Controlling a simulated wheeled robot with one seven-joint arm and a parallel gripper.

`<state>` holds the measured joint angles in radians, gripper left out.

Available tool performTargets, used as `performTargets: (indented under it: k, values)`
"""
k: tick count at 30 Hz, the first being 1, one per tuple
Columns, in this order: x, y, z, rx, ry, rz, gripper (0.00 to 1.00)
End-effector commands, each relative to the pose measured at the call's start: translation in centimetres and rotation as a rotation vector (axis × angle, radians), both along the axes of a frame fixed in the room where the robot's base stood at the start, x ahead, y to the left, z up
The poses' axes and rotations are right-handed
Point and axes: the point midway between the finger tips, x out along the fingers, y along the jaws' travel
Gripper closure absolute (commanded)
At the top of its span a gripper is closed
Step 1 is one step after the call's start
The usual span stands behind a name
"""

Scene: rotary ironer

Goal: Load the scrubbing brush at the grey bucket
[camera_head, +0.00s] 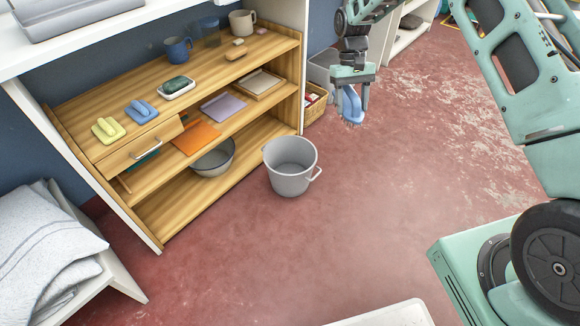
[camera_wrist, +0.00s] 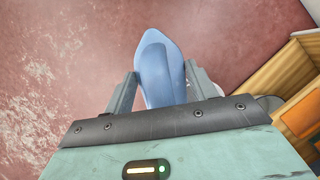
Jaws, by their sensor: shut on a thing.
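My gripper (camera_head: 351,94) is shut on a blue scrubbing brush (camera_head: 349,105), held in the air with its bristles facing down. In the wrist view the brush (camera_wrist: 161,68) sits between the two fingers of my gripper (camera_wrist: 161,85). The grey bucket (camera_head: 290,180) stands upright on the red floor in front of the wooden shelf, with its handle at the right. The brush is above and to the right of the bucket in the head view, apart from it. The bucket's visible inside looks empty.
The red floor (camera_head: 400,190) right of the bucket is clear.

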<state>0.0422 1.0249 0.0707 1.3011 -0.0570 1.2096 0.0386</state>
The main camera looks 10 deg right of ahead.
Motion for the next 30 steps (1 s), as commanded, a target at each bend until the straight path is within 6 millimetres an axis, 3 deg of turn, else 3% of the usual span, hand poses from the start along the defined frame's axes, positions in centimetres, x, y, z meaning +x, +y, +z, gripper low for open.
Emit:
performTargets:
  k: [30]
  values:
    - [0.0, 0.0, -8.0, 0.000, 0.001, 0.000, 0.62]
